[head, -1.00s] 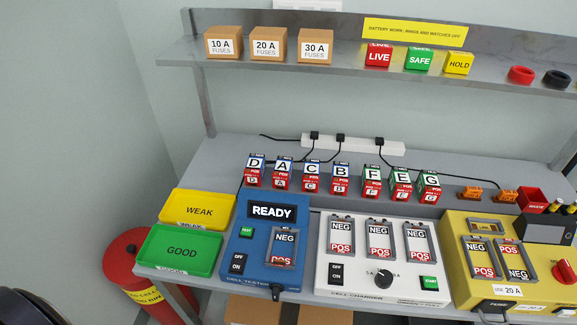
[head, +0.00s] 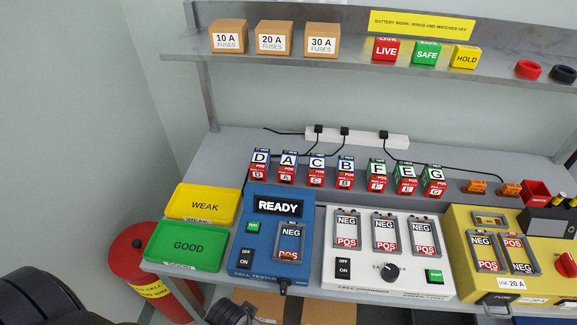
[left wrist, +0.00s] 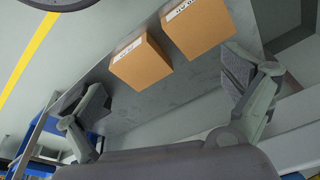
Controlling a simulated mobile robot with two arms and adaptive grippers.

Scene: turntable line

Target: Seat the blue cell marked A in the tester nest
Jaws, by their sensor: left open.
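The blue-topped cell marked A (head: 287,167) stands upright second from left in a row at the back of the bench, between cells D (head: 260,164) and C (head: 316,170). The blue cell tester (head: 257,262) stands in front, its display reading READY. Its nest (head: 290,242) shows NEG at top and POS at bottom, with no cell in it. My left gripper shows only partly at the bottom edge of the head view (head: 230,313), below the tester. In the left wrist view (left wrist: 168,88) its fingers are wide apart with nothing between them. My right gripper is not in view.
Cell B (head: 346,173) and green-topped cells F, E and G continue the row. A white charger (head: 388,270) and a yellow unit (head: 510,262) stand right of the tester. WEAK (head: 202,204) and GOOD (head: 187,246) trays lie left. Cardboard boxes (left wrist: 141,64) are near the left gripper.

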